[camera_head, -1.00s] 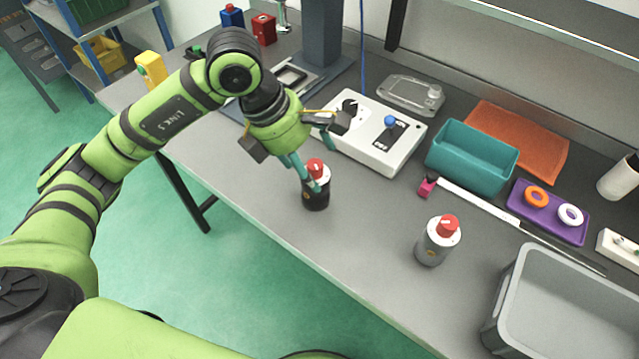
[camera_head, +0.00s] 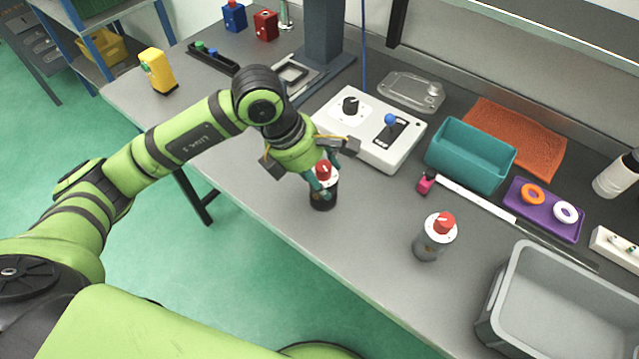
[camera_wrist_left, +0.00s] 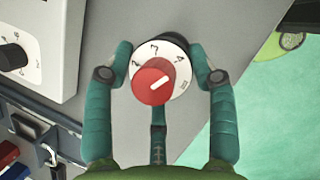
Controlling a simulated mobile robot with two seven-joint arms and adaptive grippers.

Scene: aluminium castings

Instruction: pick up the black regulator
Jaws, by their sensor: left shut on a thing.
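In the left wrist view the regulator (camera_wrist_left: 160,62) sits between the teal fingers of my left gripper (camera_wrist_left: 163,80). The fingers are shut on it at both sides of the dial. The lower body is mostly hidden under the dial in that view. A second regulator (camera_head: 432,246), with a grey body and red knob, stands to the right, apart from the gripper. My right gripper does not show.
A white control box (camera_head: 368,131) stands just behind the gripper. A teal bin (camera_head: 470,157), a purple tray (camera_head: 543,210) and a grey crate (camera_head: 563,300) are to the right. The bench's front edge is close to the regulator. Bench space between the two regulators is clear.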

